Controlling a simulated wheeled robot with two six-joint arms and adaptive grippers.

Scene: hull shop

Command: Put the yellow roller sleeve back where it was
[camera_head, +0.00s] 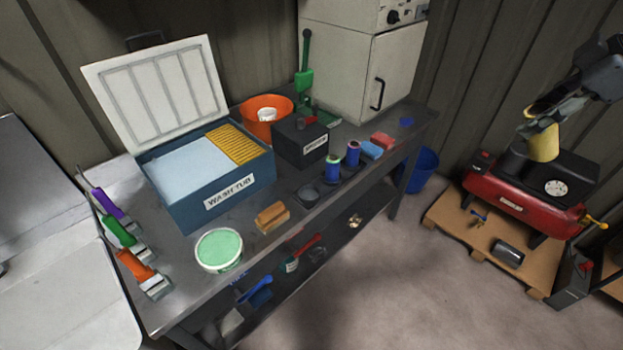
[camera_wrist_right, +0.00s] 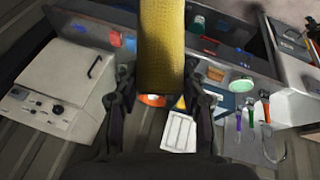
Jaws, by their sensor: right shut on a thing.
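The yellow roller sleeve (camera_head: 543,142) is held in my right gripper (camera_head: 545,122) at the right of the head view, in front of the red compressor. In the right wrist view the sleeve (camera_wrist_right: 161,50) stands large in the upper middle, between the two dark fingers of the gripper (camera_wrist_right: 160,85). The bench (camera_head: 292,226) with the blue wash tub (camera_head: 182,206) is at the left, well apart from the sleeve. My left gripper is not in view.
A red compressor (camera_head: 522,208) stands on a pallet (camera_head: 450,222). The floor (camera_head: 400,290) between is clear.

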